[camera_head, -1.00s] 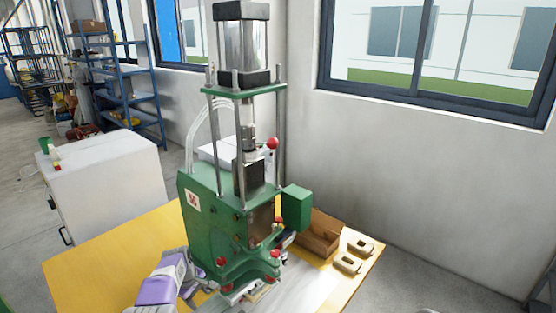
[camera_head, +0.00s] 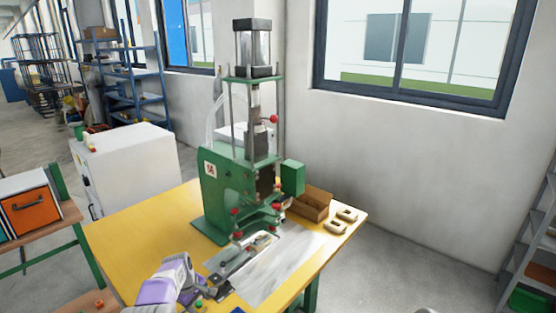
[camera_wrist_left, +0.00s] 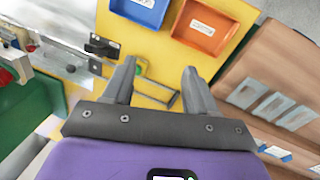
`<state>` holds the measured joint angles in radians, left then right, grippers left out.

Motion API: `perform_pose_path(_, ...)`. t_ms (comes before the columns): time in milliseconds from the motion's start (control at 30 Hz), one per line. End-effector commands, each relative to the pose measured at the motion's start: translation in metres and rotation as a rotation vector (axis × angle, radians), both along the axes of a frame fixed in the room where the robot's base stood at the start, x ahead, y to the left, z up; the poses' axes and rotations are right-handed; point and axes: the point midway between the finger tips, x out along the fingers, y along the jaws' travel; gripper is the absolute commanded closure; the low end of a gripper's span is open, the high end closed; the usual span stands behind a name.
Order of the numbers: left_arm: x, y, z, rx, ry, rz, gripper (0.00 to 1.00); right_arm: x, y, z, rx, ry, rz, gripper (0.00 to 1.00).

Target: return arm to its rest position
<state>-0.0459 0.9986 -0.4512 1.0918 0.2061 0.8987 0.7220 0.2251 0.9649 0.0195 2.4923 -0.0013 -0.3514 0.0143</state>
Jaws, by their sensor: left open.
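My left arm (camera_head: 160,288), purple and grey, comes in at the bottom left over the front of the yellow table (camera_head: 135,235). In the left wrist view my left gripper (camera_wrist_left: 157,72) has its two grey fingers spread apart with nothing held between them. The fingers are over the yellow table top beside a small green button and a dark metal frame. The green press (camera_head: 228,185) stands beyond the arm in the head view; its edge shows at the left of the wrist view (camera_wrist_left: 30,105).
A blue bin (camera_wrist_left: 140,10) and an orange bin (camera_wrist_left: 207,28) are ahead of the fingers. A cardboard box (camera_head: 312,204) and two tan parts (camera_head: 341,221) lie right of the press. A white cabinet (camera_head: 128,165) stands behind the table. Bare table lies left of the press.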

Motion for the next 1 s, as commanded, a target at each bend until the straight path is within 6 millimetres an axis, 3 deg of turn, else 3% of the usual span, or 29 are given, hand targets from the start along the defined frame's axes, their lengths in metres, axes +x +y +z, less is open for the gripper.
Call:
perform_pose_path(267, -0.039, -0.009, -0.062, -0.005, 0.024, -0.092, 0.43, 0.002, 0.000, 0.000, 0.000, -0.004, -0.001, 0.29)
perform_pose_path(433, -0.081, -0.025, -0.107, -0.013, 0.040, -0.185, 0.43, 0.001, 0.000, 0.000, 0.000, -0.002, 0.000, 0.29)
perform_pose_path(600, -0.152, -0.058, -0.153, -0.037, 0.048, -0.339, 0.43, 0.001, 0.000, 0.000, -0.001, -0.003, 0.000, 0.29)
perform_pose_path(700, -0.198, -0.082, -0.170, -0.056, 0.039, -0.442, 0.43, 0.001, 0.000, 0.000, -0.001, -0.003, 0.000, 0.29)
perform_pose_path(833, -0.255, -0.113, -0.177, -0.086, 0.015, -0.571, 0.43, 0.001, 0.000, 0.000, -0.001, -0.003, 0.000, 0.29)
perform_pose_path(1000, -0.317, -0.146, -0.170, -0.126, -0.027, -0.708, 0.43, 0.001, 0.000, 0.000, -0.001, -0.003, -0.001, 0.29)
